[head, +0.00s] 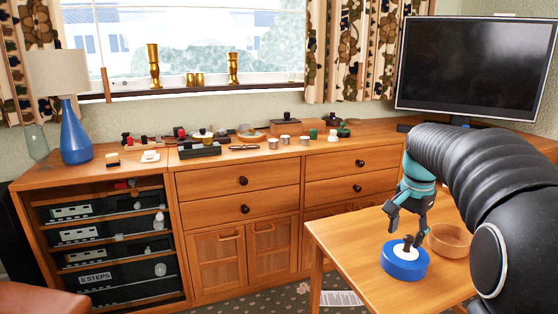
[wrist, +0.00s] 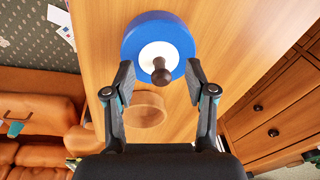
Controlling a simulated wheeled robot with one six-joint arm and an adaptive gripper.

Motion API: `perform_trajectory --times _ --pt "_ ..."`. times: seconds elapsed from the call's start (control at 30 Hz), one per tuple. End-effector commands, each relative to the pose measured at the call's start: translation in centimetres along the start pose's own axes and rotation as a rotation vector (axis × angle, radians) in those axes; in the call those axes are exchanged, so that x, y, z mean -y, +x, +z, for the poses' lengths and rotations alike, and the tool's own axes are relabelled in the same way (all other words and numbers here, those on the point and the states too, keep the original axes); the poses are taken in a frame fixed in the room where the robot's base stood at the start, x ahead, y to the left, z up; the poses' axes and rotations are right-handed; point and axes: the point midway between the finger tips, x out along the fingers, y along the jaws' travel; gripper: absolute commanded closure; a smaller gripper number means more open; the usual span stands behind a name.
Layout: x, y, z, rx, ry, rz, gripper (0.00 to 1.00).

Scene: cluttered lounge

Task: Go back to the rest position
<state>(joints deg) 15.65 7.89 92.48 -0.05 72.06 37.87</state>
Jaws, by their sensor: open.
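My gripper (head: 408,211) is open above the small wooden table (head: 350,245) at the right of the head view. Below its fingers a round blue object (head: 404,265) with a white centre and a dark knob sits on the table. In the wrist view my gripper (wrist: 159,83) has its two fingers spread wide, with nothing held between them. There the blue object (wrist: 133,42) lies beyond the fingertips, its dark knob (wrist: 161,74) between them in the picture. My arm fills the right side of the head view.
A wooden bowl (head: 449,240) stands beside the blue object. A long sideboard (head: 237,179) with many small items on top runs along the back wall. A television (head: 475,68) stands at the back right, a blue lamp (head: 75,130) at the left. Orange seating (wrist: 45,110) shows in the wrist view.

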Motion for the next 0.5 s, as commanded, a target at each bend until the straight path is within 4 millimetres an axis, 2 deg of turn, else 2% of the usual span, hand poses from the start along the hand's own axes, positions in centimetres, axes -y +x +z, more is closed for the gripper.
perform_trajectory --times 0.03,0.2,0.5 --pt "-0.7 0.0 1.9 -0.013 -0.095 -0.012 0.44" --pt "-2.9 0.7 7.5 -0.065 -0.391 -0.045 0.44" --pt "-7.4 2.0 16.9 -0.158 -0.743 -0.089 0.44"
